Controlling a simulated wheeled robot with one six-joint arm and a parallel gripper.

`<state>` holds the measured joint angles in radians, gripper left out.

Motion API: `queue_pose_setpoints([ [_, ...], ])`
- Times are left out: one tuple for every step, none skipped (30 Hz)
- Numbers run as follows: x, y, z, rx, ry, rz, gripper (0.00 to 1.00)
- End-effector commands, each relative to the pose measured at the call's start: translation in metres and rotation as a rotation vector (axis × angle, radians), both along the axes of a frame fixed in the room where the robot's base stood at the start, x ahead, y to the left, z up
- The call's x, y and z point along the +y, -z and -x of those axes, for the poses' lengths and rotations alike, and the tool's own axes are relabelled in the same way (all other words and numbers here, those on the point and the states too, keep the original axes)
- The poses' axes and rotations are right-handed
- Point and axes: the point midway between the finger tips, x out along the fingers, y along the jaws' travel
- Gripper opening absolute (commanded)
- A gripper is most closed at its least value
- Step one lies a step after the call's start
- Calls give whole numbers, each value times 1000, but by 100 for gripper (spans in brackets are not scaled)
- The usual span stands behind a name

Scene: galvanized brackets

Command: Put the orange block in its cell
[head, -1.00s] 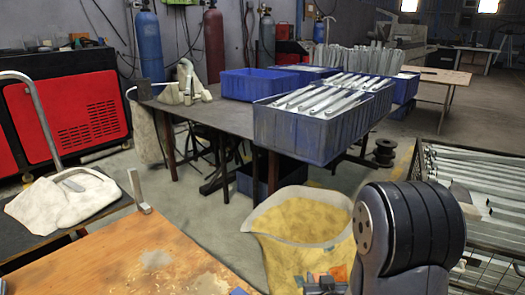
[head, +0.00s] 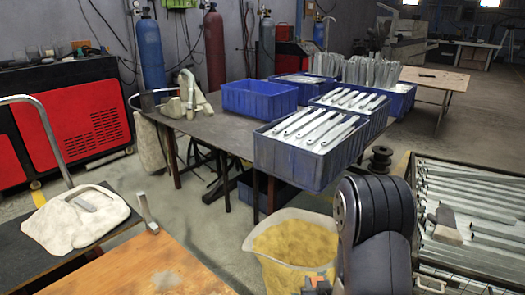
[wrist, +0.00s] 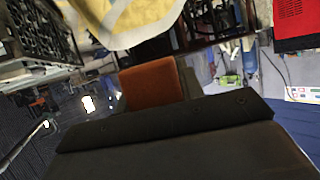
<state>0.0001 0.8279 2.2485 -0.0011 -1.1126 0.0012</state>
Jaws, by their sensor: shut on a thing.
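The orange block (wrist: 150,84) shows in the middle of the wrist view, in front of the dark body of my gripper (wrist: 185,82). My gripper is shut on it and holds it in the air. In the head view only a small dark part of my gripper (head: 316,286) shows at the bottom edge, beside my arm, and the block cannot be made out clearly there. I cannot make out the block's cell in either view.
A wooden tabletop (head: 150,272) is at the lower left. A dark table (head: 205,128) bears blue bins (head: 300,160) of metal brackets. A wire crate (head: 470,262) of metal strips stands at right.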

Motion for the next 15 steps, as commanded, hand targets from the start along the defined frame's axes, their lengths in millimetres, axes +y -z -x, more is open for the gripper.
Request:
queue_pose_setpoints([
  [0, -18, 1, 2, 0, 0, 10],
  [0, -22, 2, 2, 0, 0, 10],
  [0, -28, 2, 2, 0, 0, 10],
  [0, -32, 3, 2, 0, 0, 10],
  [0, -36, 3, 2, 0, 0, 10],
  [0, -42, 4, 2, 0, 0, 10],
  [0, -46, 5, 1, 0, 0, 10],
  [0, -50, 5, 2, 0, 0, 10],
  [0, -56, 6, 2, 1, 0, 10],
  [0, -60, 7, 2, 1, 0, 10],
  [0, -64, 7, 1, 1, 0, 10],
  [0, -69, 8, 2, 1, 0, 10],
  [0, -72, 9, 2, 1, 0, 10],
  [0, -75, 9, 2, 1, 0, 10],
  [0, -79, 10, 1, 1, 1, 10],
])
